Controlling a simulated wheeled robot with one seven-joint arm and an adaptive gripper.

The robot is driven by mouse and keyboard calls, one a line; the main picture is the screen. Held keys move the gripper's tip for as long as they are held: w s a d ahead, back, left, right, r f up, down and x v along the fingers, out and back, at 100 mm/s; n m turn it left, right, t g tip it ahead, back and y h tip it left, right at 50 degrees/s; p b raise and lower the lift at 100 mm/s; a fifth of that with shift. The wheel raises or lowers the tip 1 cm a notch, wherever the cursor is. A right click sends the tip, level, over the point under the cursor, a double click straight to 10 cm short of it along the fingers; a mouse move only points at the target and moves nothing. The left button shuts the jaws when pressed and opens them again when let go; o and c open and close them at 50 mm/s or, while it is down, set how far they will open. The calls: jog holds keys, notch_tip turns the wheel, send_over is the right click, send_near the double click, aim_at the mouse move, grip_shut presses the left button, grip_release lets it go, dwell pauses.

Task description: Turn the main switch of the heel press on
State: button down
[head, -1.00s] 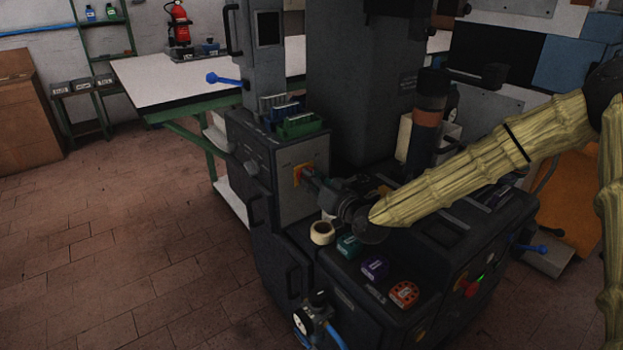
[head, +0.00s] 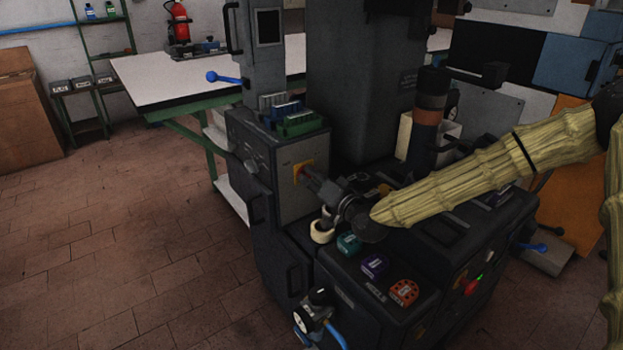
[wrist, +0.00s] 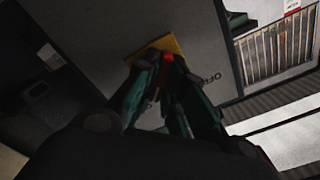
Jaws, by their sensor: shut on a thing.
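The heel press (head: 345,110) is a dark grey machine. Its main switch has a yellow plate (head: 297,170) and sits on a light grey panel on the left cabinet. In the wrist view the red switch handle (wrist: 164,82) shows between my fingers, in front of the yellow plate (wrist: 172,45). My gripper (head: 312,178) reaches in from the right and is shut on the red handle, as the wrist view also shows (wrist: 165,75). Most of the handle and part of the plate are hidden by my fingers. Lettering beside the plate is only partly readable.
A roll of tape (head: 322,231) stands just below my gripper. A teal box (head: 349,244), a purple box (head: 375,266) and an orange item (head: 404,291) lie on the press's front ledge. A green tray (head: 300,124) sits on top of the switch cabinet.

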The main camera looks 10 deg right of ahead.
jog(key=c, duration=1.5)
grip_release()
jog(key=shift+w, duration=0.1)
jog(key=v, duration=1.2)
